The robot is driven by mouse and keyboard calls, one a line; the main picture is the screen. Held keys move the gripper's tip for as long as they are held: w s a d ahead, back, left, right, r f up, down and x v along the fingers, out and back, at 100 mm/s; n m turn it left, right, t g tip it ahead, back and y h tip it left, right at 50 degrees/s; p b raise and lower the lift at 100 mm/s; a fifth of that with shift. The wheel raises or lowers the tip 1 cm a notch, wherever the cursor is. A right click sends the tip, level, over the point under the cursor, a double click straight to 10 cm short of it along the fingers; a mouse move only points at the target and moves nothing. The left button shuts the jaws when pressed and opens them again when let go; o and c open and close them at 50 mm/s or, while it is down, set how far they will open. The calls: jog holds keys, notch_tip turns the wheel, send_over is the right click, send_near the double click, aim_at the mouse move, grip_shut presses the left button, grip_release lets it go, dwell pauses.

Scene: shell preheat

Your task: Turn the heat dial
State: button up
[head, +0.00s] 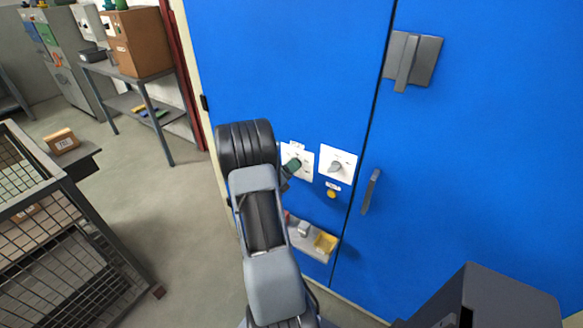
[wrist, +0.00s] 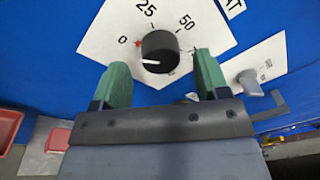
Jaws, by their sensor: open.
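The heat dial (wrist: 160,52) is a round black knob with a white pointer line, on a white plate (wrist: 112,32) marked 0, 25 and 50. Its line points left in the wrist view, below the 0, and a small red mark lies beside the 0. In the head view the left white plate (head: 306,158) shows, but my gripper hides the dial. My gripper (wrist: 161,72) has green fingers and is open. The fingertips stand apart to the left and right of the dial's lower part; I cannot tell whether they touch it. The gripper also shows in the head view (head: 291,167).
A second white plate with a grey knob (head: 336,167) sits just right, with a yellow button (head: 331,194) below. A small ledge (head: 312,246) with coloured bins sticks out underneath. Door handles (head: 371,190) project from the blue cabinet (head: 480,150). A mesh cage (head: 50,235) stands left.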

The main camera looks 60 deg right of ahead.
jog(key=shift+s+d, duration=0.15)
jog(key=shift+d, duration=0.7)
jog(key=shift+c, duration=0.3)
jog(key=c, duration=0.9)
jog(key=shift+o, duration=0.2)
